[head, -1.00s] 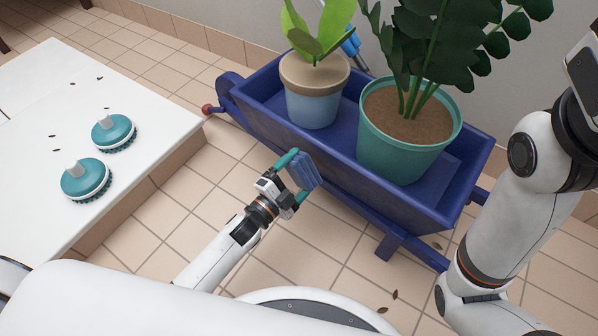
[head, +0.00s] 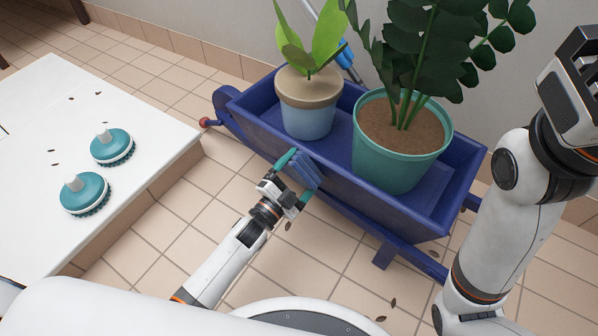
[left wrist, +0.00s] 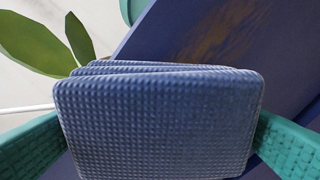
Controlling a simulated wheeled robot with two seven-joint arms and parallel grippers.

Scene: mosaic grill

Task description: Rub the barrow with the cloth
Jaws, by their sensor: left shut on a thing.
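The blue barrow (head: 395,222) stands on the tiled floor and holds two potted plants. My left gripper (head: 294,174) is shut on a folded blue cloth (head: 306,171), close to the barrow's near side wall. The cloth (left wrist: 155,125) fills the middle of the left wrist view, with a teal finger on each side. Beyond it, the barrow's blue surface (left wrist: 285,35) carries a brownish smear (left wrist: 222,28). I cannot tell whether the cloth touches the wall. My right arm shows at the right, but its gripper's fingers are not visible.
A light pot (head: 308,118) and a teal pot (head: 385,165) stand in the barrow. A white platform (head: 130,190) at the left bears two teal scrub brushes (head: 86,195) (head: 112,147) and scattered leaves. A blue-handled tool (head: 346,62) leans behind the barrow. Floor before the barrow is mostly clear.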

